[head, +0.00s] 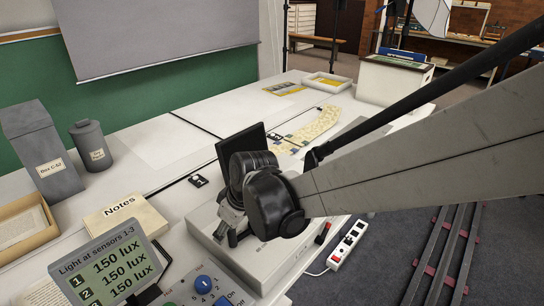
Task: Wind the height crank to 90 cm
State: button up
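My gripper (231,236) is low in the middle of the head view, over a pale, low box-like unit (272,262) on the table. Its metal fingers are small and partly hidden by my dark wrist. I cannot tell whether they are open, or whether they touch anything. I cannot make out a height crank or a centimetre scale; my wrist and arm cover part of the unit.
A display (108,268) reads 150 lux for three sensors. A control panel with a blue knob (203,284) is beside it. A power strip (347,246) lies right. The table's back middle is clear.

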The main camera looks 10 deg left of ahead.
jog(key=v, duration=1)
jog(key=shift+r, duration=0.2)
jog(key=shift+d, duration=0.1)
